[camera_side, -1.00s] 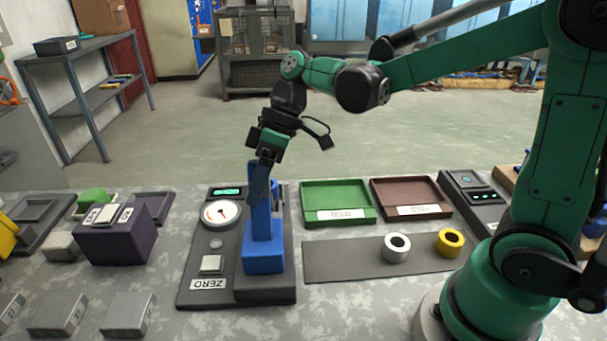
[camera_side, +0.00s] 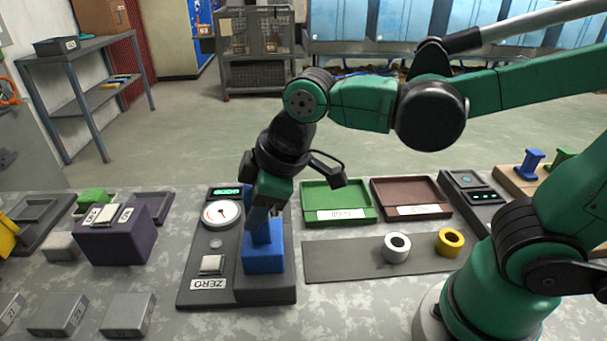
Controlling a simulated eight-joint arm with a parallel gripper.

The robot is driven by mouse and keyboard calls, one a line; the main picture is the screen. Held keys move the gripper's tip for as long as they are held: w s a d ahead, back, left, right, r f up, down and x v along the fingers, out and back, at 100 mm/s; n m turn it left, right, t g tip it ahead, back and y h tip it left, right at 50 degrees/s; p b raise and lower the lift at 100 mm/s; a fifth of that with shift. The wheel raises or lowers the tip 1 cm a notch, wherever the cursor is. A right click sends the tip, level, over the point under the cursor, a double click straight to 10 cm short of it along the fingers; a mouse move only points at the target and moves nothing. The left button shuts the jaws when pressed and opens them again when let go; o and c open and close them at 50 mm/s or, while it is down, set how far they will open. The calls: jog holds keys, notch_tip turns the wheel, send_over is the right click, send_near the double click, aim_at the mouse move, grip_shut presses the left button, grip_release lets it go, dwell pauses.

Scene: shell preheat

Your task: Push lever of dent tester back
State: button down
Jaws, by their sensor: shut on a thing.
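The dent tester is a dark grey base (camera_side: 205,262) with a round white dial (camera_side: 221,213), a small green-lit display (camera_side: 226,191), a ZERO label and a blue block (camera_side: 263,260) with an upright blue part above it. My gripper (camera_side: 258,228) points down at the upright blue part, just above the block, and covers much of it. Its fingers are shut on what appears to be the tester's lever. The lever itself and the finger contact are mostly hidden behind the gripper.
A green tray (camera_side: 337,195) and a brown tray (camera_side: 410,192) stand to the right. A white ring (camera_side: 396,248) and a yellow ring (camera_side: 450,241) lie on a dark mat (camera_side: 335,262). A purple block (camera_side: 117,240) stands on the left. Grey blocks lie at the front left.

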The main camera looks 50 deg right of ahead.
jog(key=shift+s+a+f+n+t+h, duration=0.3)
jog(key=shift+s+a+t+h, duration=0.25)
jog(key=shift+t+h, duration=0.25)
jog(key=shift+c, duration=2.4)
grip_release()
jog(key=shift+s+r, duration=0.1)
jog(key=shift+r, duration=0.05)
jog(key=shift+v, duration=2.7)
